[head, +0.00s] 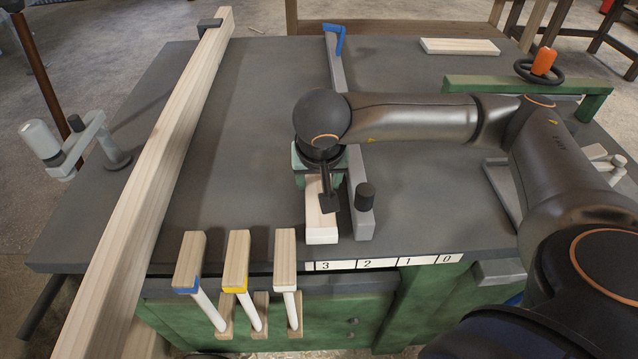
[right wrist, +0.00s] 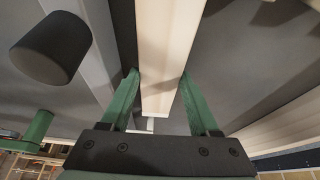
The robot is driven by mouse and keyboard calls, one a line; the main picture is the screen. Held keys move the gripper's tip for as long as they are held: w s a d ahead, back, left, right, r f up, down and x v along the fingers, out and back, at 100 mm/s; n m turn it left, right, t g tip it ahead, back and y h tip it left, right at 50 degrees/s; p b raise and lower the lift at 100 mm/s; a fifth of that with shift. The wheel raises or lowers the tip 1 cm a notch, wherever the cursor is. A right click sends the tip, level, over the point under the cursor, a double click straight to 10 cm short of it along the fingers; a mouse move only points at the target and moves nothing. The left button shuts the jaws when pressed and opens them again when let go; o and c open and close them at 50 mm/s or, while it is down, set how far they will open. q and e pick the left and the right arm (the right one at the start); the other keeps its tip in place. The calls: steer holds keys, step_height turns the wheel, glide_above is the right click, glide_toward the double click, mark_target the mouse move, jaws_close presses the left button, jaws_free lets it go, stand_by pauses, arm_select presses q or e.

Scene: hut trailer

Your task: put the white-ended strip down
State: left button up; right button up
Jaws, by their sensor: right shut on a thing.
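The white-ended strip (head: 321,218) is a pale wooden piece with its near end at the table's front edge, beside the long grey bar (head: 359,170). My right gripper (head: 320,172) is above its far part, pointing down, largely hidden by my own wrist. In the right wrist view the strip (right wrist: 166,50) runs between the two green fingers of my right gripper (right wrist: 157,105), which is shut on it. I cannot tell whether the strip touches the tabletop. My left gripper is not in view.
A black knob (head: 364,196) stands on the grey bar, close right of the strip. A long timber (head: 165,150) crosses the table's left side. Three mallets with blue, yellow and white bands (head: 237,262) hang at the front. The dark tabletop (head: 240,150) is clear left of the strip.

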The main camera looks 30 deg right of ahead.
steer(key=shift+f, duration=0.55)
steer(key=shift+f, duration=0.2)
steer(key=o, duration=1.5)
steer(key=shift+c, duration=0.2)
steer(key=shift+r, duration=0.15)
